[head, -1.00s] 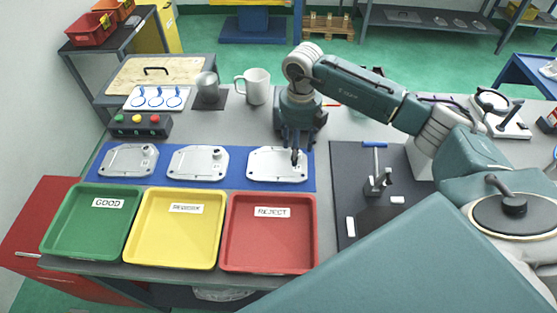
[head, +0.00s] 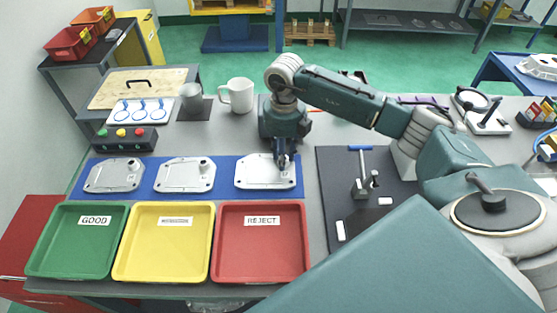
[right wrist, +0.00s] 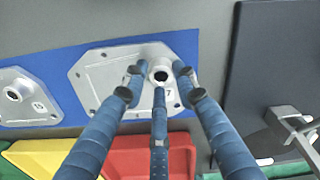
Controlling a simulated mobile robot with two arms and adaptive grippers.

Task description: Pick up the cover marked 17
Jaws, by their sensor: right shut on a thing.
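Three silver cast covers lie in a row on a blue mat (head: 225,190). The right-hand cover (head: 258,176) has my right gripper (head: 281,165) at its raised round boss. In the right wrist view this cover (right wrist: 105,75) shows a "7" beside the boss; a finger hides part of the mark. The three fingers of my right gripper (right wrist: 160,82) are closed around the boss. The cover appears to lie flat on the mat. The left cover (head: 114,175) and the middle cover (head: 185,175) stand apart; the neighbouring cover in the wrist view (right wrist: 22,98) is marked 15. My left gripper is out of view.
Green (head: 35,265), yellow (head: 120,270) and red (head: 216,272) trays, all empty, stand in front of the mat. A dark board with a blue-handled clamp (head: 362,180) lies to the right. A white mug (head: 239,95) and metal cup (head: 190,95) stand behind.

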